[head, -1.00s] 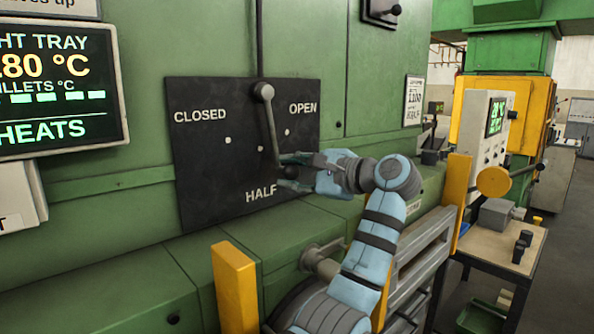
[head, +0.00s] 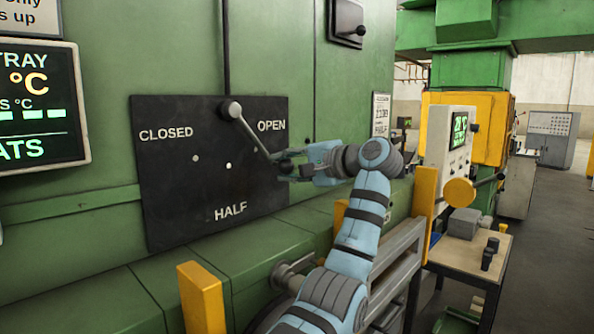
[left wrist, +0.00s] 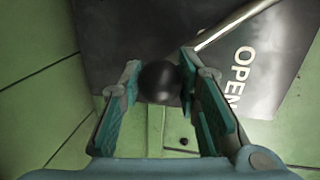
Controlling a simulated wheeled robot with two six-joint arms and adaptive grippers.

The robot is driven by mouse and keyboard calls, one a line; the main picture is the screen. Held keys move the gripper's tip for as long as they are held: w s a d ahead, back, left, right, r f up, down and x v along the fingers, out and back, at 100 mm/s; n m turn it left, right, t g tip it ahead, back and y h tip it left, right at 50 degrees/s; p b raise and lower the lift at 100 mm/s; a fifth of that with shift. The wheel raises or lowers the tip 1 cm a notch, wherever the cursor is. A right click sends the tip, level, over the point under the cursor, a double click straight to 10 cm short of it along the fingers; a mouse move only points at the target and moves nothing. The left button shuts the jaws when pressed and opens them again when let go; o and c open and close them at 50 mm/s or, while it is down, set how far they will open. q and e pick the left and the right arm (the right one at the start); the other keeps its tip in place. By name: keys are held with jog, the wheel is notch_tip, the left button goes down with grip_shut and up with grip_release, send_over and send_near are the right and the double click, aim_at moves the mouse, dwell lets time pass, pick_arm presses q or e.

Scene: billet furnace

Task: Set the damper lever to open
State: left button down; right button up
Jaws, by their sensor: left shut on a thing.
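The damper lever (head: 250,130) is a grey rod on a dark plate (head: 165,215) marked CLOSED, HALF and OPEN. It slants from its pivot at the top middle down to the right, below the OPEN label. My left gripper (head: 285,167) is at the lever's lower end. In the left wrist view the lever's dark ball knob (left wrist: 160,82) sits between the two teal-padded fingers, and the rod (left wrist: 235,25) runs up to the right beside the OPEN lettering. My left gripper is shut on the knob. My right gripper is not in view.
A lit display (head: 35,105) hangs at the left. Yellow posts (head: 203,295) and a grey rail stand in front of the green furnace wall. A small table (head: 470,250) with a grey box (head: 464,222) stands at the right. Open floor lies beyond it.

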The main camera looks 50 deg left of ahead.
pick_arm(q)
jog(key=shift+r, duration=0.15)
jog(key=c, duration=1.2)
grip_release()
jog(key=v, duration=1.2)
jog(key=shift+a, duration=0.15)
